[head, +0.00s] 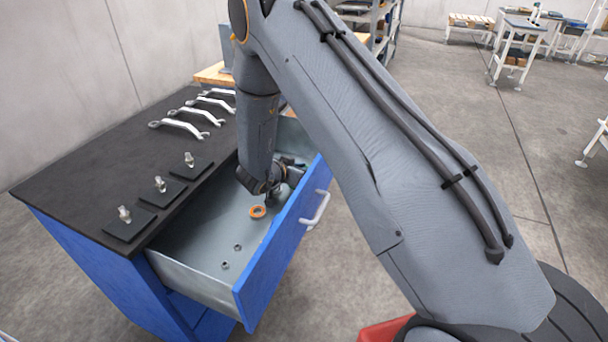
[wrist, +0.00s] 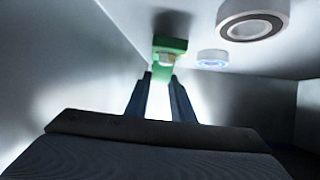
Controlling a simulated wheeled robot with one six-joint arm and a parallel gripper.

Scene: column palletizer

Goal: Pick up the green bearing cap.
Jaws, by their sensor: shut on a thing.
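The green bearing cap (wrist: 170,44) shows in the wrist view at the tips of my gripper (wrist: 160,77). The two fingers are closed in on its near part, and my gripper is shut on it. Whether the cap touches the drawer floor, I cannot tell. In the head view my gripper is low inside the open drawer, its fingertips mostly hidden by the wrist. The green cap does not show there.
The open blue drawer (head: 286,236) holds an orange ring (head: 257,212) and small dark nuts (head: 238,247). The wrist view shows a large ring (wrist: 254,20) and a smaller ring (wrist: 212,60) beside the cap. Wrenches (head: 184,129) and fittings on black plates (head: 131,224) lie on the cabinet top.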

